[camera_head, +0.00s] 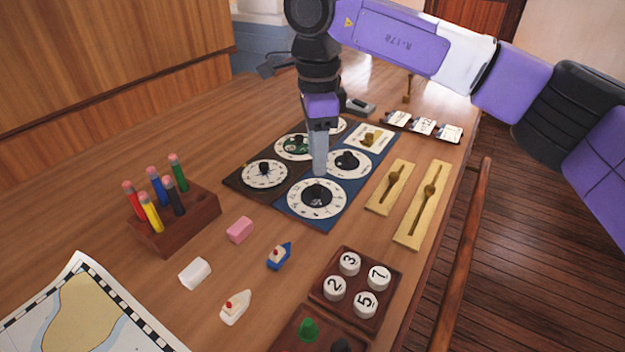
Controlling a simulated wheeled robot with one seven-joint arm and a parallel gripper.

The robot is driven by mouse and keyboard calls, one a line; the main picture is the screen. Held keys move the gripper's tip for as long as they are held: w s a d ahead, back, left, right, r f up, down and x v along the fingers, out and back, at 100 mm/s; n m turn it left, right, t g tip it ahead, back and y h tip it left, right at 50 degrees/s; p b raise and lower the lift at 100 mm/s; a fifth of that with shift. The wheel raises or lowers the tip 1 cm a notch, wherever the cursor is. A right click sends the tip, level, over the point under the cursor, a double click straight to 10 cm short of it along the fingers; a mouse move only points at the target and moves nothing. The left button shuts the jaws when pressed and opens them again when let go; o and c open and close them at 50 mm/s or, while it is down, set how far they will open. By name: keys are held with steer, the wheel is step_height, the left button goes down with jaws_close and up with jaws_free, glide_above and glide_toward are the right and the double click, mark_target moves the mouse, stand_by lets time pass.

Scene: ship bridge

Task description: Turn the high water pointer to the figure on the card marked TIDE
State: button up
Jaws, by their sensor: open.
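A dark brown and blue panel carries several white dials with dark knobs. The near blue-side dial (317,198) has a black pointer knob, and a second blue-side dial (349,164) is just behind it. A left dial (264,174) and a dial with a green centre (296,147) sit on the brown part. I cannot read which one is the high water pointer. Three white cards (423,125) stand in a dark rack at the back right; their writing is too small to read. My gripper (319,170) points down between the two blue-side dials, its fingers open and partly hiding them.
Two brass slider plates (423,205) lie right of the panel, by the table edge and rail. A pen rack (190,222), small boats (279,256), pink (240,230) and white blocks, a numbered-peg tray (350,290) and a chart (80,310) are nearer.

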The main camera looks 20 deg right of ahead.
mark_target(317, 186)
step_height(317, 186, down, 7)
steer(key=shift+r, duration=0.15)
jaws_close()
